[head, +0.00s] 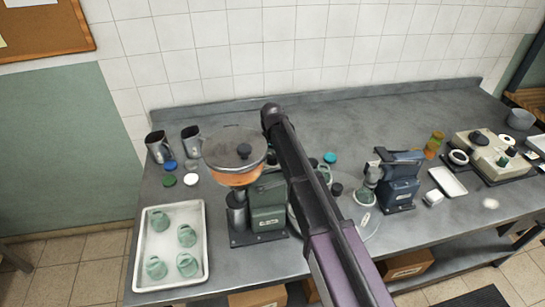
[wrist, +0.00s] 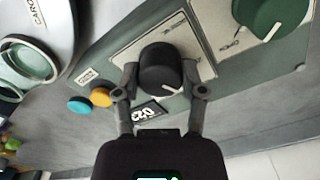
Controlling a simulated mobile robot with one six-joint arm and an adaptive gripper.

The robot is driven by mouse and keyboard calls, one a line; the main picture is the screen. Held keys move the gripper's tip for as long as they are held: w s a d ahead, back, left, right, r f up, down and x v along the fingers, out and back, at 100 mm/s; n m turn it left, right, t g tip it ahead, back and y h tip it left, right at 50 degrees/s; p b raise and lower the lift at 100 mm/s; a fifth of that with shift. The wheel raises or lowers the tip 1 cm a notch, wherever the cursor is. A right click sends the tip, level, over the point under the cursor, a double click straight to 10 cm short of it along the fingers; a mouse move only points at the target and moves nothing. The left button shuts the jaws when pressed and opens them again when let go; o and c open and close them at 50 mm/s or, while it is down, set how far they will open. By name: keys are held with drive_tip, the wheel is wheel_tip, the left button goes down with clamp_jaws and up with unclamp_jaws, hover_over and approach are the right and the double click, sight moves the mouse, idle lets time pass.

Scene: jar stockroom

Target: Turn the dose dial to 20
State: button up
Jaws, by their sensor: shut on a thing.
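The dose dial is a round black knob (wrist: 160,66) with a white pointer line, on a pale plate of a green panel in the wrist view. My gripper (wrist: 160,92) is shut on this knob, one finger on each side. The pointer (wrist: 172,91) points down and a little right in the picture. A small black display (wrist: 147,113) just below the knob shows tilted digits that look like 023; I cannot be sure of them. In the head view, my own arm crosses the middle, and neither the gripper nor the dial can be made out.
A yellow button (wrist: 101,96), a teal button (wrist: 80,104) and a green knob (wrist: 265,14) with a white pointer are near the dial. Green jars (wrist: 32,62) lie left. A green dosing machine (head: 268,205) and a tray (head: 150,275) of jars stand on the bench.

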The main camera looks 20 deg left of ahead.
drive_tip(key=n, duration=0.6)
drive_tip(key=shift+d+n, duration=0.1)
drive_tip(key=shift+n, duration=0.3)
idle(0.3)
drive_tip(key=o, duration=1.1)
drive_tip(key=shift+o, duration=0.2)
drive_tip(key=shift+w+r, duration=0.1)
